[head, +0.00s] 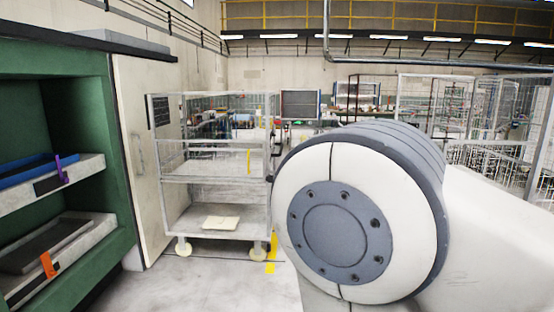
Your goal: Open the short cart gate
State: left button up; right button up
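A wire-mesh cart (215,221) with several shelf levels on white casters stands a little left of centre in the head view, beside a pale door. A small cream block lies on its lowest deck. Mesh panels close its upper part. I cannot tell which panel is the short gate, or whether any gate is open. A large white and grey joint of my own arm fills the lower right and hides what is behind it, close to the cart's right side. Neither gripper is in view.
A green press cabinet (122,190) with trays holding blue, purple and orange items stands at the left. The pale door (150,140) stands between it and the cart. Floor in front is clear. Wire cages (470,100) stand at the back right.

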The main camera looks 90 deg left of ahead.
aim_at(160, 169)
jog(key=u, duration=3.1)
jog(key=i, duration=3.1)
jog(key=u, duration=0.15)
